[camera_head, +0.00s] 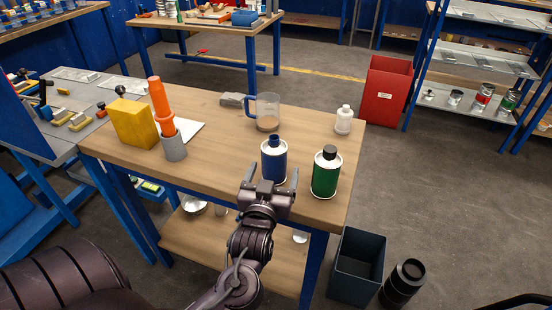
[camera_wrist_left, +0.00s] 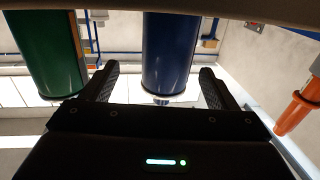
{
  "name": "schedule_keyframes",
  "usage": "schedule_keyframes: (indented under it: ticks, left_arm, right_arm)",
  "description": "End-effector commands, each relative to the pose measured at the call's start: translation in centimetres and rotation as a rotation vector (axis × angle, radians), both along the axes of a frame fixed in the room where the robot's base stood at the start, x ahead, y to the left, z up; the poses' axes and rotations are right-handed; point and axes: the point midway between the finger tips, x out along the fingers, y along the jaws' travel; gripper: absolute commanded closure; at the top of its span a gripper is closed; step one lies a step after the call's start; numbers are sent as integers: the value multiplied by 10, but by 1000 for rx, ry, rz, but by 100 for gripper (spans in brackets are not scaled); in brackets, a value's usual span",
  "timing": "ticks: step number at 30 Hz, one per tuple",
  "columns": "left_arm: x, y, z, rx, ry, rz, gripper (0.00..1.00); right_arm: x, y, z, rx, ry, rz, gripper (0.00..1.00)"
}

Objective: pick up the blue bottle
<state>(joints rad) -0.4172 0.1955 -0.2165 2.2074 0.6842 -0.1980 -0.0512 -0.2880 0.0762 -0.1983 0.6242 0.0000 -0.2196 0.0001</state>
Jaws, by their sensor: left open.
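The blue bottle (camera_head: 273,163) stands upright near the front edge of the wooden table, with a dark blue cap and a white band at its base. My left gripper (camera_head: 268,183) is open just in front of it, at the table's front edge. In the left wrist view the blue bottle (camera_wrist_left: 167,55) appears between the two fingers of the left gripper (camera_wrist_left: 157,85), with gaps on both sides. The fingers do not touch it there. My right gripper is not in view.
A green bottle (camera_head: 326,172) stands close to the right of the blue one. A clear jug (camera_head: 266,112) is behind, a small white bottle (camera_head: 343,120) at the back right. A grey cylinder (camera_head: 173,143), orange object (camera_head: 160,103) and yellow block (camera_head: 133,124) stand left.

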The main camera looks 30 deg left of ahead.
Motion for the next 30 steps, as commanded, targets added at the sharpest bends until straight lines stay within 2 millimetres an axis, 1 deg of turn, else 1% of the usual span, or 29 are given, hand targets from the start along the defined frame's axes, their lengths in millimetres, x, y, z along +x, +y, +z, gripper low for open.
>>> schedule_keyframes:
  ticks: [7, 12, 15, 20, 21, 30]
  left_arm:
    - [29, 19, 2, 4, 0, 1, 19]
    - [48, 28, 0, 2, 0, 0, 19]
    - [51, 29, -1, 0, 1, 0, 19]
    - [51, 29, -1, -1, 2, 0, 19]
    - [51, 29, -1, -1, 1, 0, 20]
    - [51, 29, -1, 0, 1, -1, 60]
  right_arm:
    - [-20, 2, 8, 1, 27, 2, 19]
    - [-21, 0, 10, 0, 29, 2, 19]
    - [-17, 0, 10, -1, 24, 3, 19]
    - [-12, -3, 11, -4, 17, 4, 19]
    - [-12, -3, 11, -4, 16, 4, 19]
    - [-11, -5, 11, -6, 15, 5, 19]
